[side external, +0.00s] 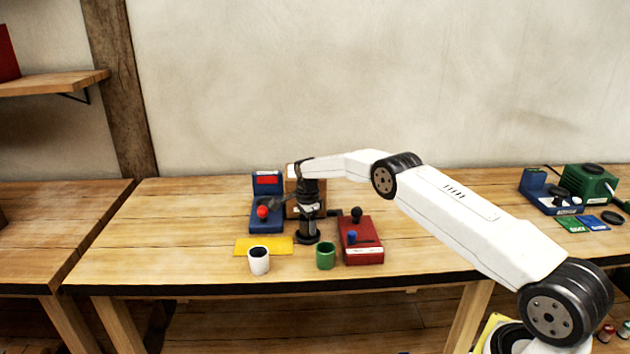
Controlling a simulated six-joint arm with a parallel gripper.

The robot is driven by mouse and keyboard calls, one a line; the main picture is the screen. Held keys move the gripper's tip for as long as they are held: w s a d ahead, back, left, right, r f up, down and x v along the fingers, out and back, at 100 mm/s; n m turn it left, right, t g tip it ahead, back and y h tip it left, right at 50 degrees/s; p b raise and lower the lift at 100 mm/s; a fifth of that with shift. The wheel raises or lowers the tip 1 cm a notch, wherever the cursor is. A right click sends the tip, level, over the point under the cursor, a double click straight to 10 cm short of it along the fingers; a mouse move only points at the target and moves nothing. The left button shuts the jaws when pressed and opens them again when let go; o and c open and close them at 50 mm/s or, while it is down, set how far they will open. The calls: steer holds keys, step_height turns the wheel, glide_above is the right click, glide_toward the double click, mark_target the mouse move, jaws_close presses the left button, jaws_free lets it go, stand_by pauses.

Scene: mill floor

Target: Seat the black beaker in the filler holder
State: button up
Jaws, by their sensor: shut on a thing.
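My gripper (309,213) points straight down over the middle of the near workbench, between a blue machine and a red one. It is shut on a dark thing, which I take to be the black beaker (307,237). Black on black, its outline merges with the fingers, and I cannot tell whether its base touches the bench. The filler holder is not clearly told apart; a brown wooden stand (291,206), partly hidden, is right behind my gripper.
The blue machine (266,216) with a red knob stands left, the red lever box (361,241) right. A white cup (259,261), a yellow mat (263,245) and a green cup (326,256) lie near the front edge. A green machine (589,184) stands far right.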

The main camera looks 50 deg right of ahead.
steer(key=shift+f, duration=0.5)
steer(key=o, duration=1.1)
steer(key=shift+r, duration=0.15)
step_height(320, 180, up, 11)
stand_by(1.1)
stand_by(0.5)
